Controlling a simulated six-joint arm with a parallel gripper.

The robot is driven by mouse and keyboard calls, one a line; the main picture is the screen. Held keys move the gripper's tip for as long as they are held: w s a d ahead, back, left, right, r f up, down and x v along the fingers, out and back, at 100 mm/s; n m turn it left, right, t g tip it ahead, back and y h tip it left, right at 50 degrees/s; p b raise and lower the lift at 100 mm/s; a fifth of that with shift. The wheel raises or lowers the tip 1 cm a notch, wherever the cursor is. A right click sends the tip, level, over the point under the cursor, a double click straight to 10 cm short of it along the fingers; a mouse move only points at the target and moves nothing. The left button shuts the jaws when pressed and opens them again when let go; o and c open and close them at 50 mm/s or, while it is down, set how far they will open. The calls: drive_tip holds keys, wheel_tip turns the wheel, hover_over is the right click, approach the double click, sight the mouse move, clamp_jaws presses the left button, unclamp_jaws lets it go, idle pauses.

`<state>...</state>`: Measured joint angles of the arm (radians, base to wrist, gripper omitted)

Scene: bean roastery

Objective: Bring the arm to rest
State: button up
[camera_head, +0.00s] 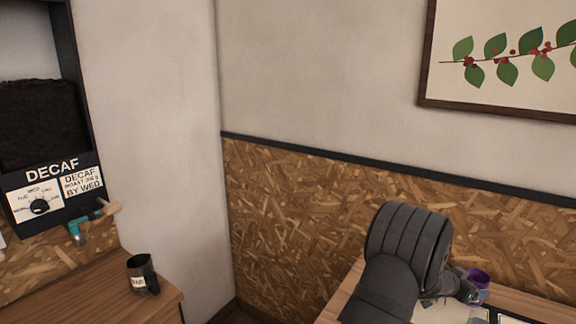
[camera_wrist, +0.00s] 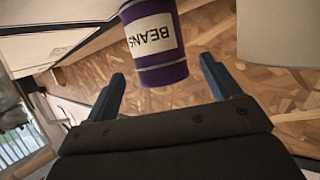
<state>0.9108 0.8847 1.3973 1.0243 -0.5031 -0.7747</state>
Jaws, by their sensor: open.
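My gripper (camera_wrist: 163,67) is open in the wrist view, with its two blue-grey fingers spread apart. A purple can (camera_wrist: 163,75) with a white "BEANS" label shows between and beyond the fingertips. Gaps show on both sides of it, and neither finger appears to touch it. Its top is cut off by the picture edge. In the head view my dark arm (camera_head: 408,245) reaches over the desk at the lower right, hiding part of it. A purple round thing (camera_head: 480,277) shows just beside the arm's end there.
A wooden counter (camera_head: 90,275) at the left holds a dark labelled cup (camera_head: 141,274). Above it is a DECAF bin (camera_head: 52,190) with a dial and a teal-handled part (camera_head: 85,226). A framed plant picture (camera_head: 505,55) hangs on the wall. Papers lie on the desk near the arm.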

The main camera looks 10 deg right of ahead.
sight(480, 272)
drive_tip(key=x, duration=0.4)
drive_tip(key=shift+d+f, duration=0.2)
drive_tip(key=shift+d, duration=0.15)
drive_tip(key=shift+w+d+r, duration=0.1)
drive_tip(key=shift+d+r, duration=0.1)
drive_tip(key=shift+d, duration=0.05)
wheel_tip(480, 272, up, 4)
drive_tip(key=shift+f, duration=0.1)
drive_tip(key=s+r, duration=1.1)
drive_tip(key=s, duration=0.1)
drive_tip(key=w+a+n+t+y, duration=0.1)
drive_tip(key=w+a+n+t, duration=0.1)
drive_tip(key=w+a, duration=0.6)
drive_tip(key=w+a+n+t+y, duration=0.1)
drive_tip(key=w+a+n+t, duration=0.1)
drive_tip(key=w+a, duration=0.6)
drive_tip(key=w+r, duration=0.1)
drive_tip(key=w, duration=0.4)
